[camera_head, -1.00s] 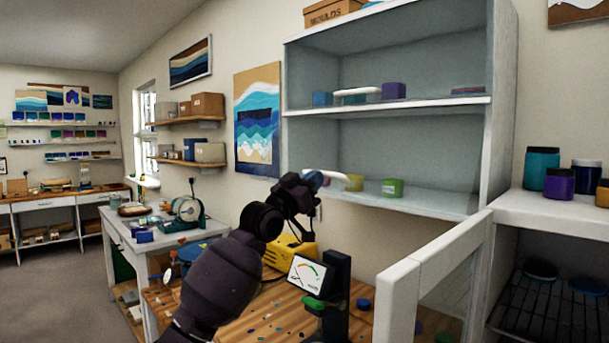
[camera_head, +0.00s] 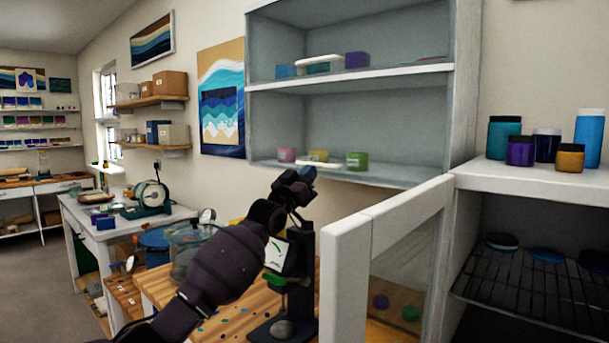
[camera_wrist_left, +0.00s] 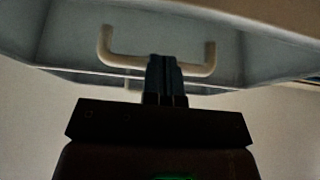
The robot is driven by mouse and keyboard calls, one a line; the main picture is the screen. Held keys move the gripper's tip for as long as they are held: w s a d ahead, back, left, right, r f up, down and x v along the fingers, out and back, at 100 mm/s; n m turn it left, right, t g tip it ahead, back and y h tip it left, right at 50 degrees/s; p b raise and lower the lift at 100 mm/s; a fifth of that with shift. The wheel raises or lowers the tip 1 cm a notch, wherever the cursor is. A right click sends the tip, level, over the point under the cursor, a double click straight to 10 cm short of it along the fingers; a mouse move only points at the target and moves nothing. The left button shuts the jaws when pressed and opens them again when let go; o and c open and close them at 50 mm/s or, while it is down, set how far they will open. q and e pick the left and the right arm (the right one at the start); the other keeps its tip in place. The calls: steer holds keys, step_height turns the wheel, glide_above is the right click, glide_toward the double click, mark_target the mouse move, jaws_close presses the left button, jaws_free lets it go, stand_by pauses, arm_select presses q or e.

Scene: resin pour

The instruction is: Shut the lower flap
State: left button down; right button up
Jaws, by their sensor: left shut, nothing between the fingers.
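The lower flap is a clear pane, hard to make out, across the lower bay of the grey wall cabinet (camera_head: 460,80). Its pale bar handle (camera_head: 325,165) lies at the bay's bottom edge; the pane seems flush with the front, though its edges do not show clearly. In the left wrist view a U-shaped handle (camera_wrist_left: 112,56) is close beyond the fingers. My left gripper (camera_head: 307,173) is shut and empty, just below and in front of the lower handle; contact cannot be told. My right gripper is out of view.
The upper bay has a similar handle (camera_head: 318,59). A white framed clear panel (camera_head: 345,270) juts out at lower right. A white counter (camera_head: 540,182) holds several jars. A meter stand (camera_head: 297,275) is beside my left arm on the wooden bench (camera_head: 215,325).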

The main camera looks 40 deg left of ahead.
arm_select(q)
steer(key=shift+f, duration=0.1)
stand_by(0.5)
steer(key=s+a+p, duration=0.1)
steer(key=s, duration=1.2)
steer(key=shift+f, duration=0.2)
